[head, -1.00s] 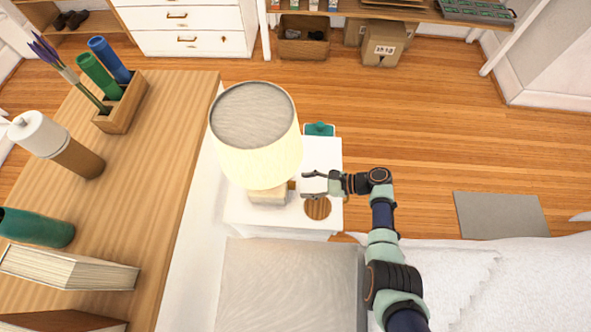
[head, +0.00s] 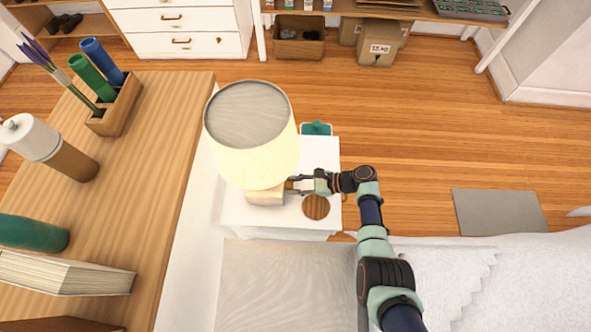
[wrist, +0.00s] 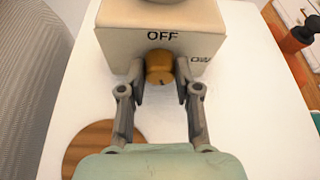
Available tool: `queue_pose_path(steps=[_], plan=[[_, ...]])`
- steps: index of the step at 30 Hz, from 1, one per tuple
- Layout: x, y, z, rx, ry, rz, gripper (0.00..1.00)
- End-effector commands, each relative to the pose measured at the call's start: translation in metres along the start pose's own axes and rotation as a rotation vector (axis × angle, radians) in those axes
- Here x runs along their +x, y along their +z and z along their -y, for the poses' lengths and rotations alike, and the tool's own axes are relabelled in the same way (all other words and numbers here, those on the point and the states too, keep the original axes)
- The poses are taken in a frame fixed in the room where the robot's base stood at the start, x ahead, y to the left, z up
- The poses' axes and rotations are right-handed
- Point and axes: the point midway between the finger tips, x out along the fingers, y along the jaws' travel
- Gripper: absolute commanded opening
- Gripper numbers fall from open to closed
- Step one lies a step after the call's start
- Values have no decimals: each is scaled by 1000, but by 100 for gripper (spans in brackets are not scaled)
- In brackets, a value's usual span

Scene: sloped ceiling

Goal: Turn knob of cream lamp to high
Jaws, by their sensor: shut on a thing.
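The cream lamp (head: 252,135) stands on the white nightstand (head: 322,160), with its square base (head: 265,197) below the shade. In the wrist view the lamp base (wrist: 160,45) shows the word OFF above a brass knob (wrist: 159,67), and a second label, partly cut off by angle, to the right. A small dark mark shows on the knob's front. My gripper (wrist: 160,75) has its two fingers on either side of the knob and is shut on it. In the head view my gripper (head: 296,185) reaches the base from the right.
A round wooden coaster (head: 316,207) lies on the nightstand just below my gripper. A teal object (head: 317,129) is at the nightstand's far edge. The bed (head: 290,280) is in front, and a wooden shelf top (head: 150,170) with books and bottles is at left.

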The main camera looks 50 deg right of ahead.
Motion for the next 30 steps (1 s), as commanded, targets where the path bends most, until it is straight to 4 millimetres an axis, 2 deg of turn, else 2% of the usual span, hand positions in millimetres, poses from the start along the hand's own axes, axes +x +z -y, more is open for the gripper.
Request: queue_pose_path(steps=[9,17,18,22,30], plan=[[1,-2,2,289,122,0,0],[0,0,2,304,127,-1,0],[0,0,2,304,127,0,34],[0,0,2,303,126,0,56],[0,0,2,302,126,0,58]])
